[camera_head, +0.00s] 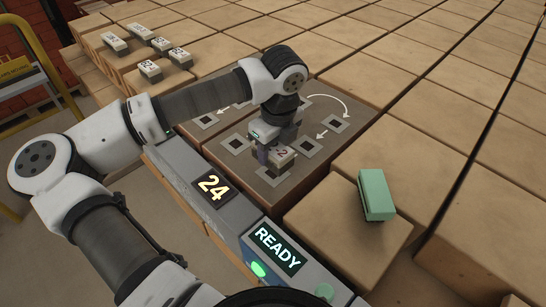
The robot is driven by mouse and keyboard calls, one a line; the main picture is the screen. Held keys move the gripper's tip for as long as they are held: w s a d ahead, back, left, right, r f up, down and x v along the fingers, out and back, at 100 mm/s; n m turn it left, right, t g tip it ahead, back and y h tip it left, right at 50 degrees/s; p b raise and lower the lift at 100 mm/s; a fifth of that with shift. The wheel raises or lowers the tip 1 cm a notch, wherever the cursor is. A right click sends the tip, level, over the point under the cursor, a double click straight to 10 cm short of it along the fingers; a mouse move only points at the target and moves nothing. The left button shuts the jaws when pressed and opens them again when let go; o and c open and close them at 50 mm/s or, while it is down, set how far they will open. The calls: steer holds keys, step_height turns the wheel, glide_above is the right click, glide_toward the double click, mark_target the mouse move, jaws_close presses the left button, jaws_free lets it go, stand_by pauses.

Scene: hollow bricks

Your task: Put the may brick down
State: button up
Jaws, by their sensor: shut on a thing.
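My gripper (277,152) is low over the dark board (228,172), shut on a small pale brick (285,159) with a dark grey lower part. A dark reddish mark, like a 2, shows on the brick; I cannot read a name there. I take it as the may brick. The brick is above or at the front middle of the board, near a grey square pad (272,176) with a dark centre. I cannot tell whether it touches the board. The fingers and wrist hide part of it.
More dark-centred pads (338,124) and white arrows mark the board. Several pale bricks (150,71) stand on boxes at the back left. A green brick (376,194) lies on a box at the right. A grey console (230,207) shows 24 and READY along the board's front.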

mark_target(273, 162)
step_height(273, 162, down, 4)
steer(key=shift+f+p, duration=0.1)
steer(key=shift+p, duration=0.4)
steer(key=shift+f+b, duration=0.2)
steer(key=shift+b, duration=0.15)
steer(key=o, duration=1.3)
steer(key=shift+c, duration=0.2)
steer(key=r, duration=0.4)
steer(key=r+b, duration=0.1)
steer(key=r, duration=0.3)
steer(key=s+d+r+b, duration=0.1)
steer(key=r, duration=0.3)
steer(key=shift+r, duration=0.15)
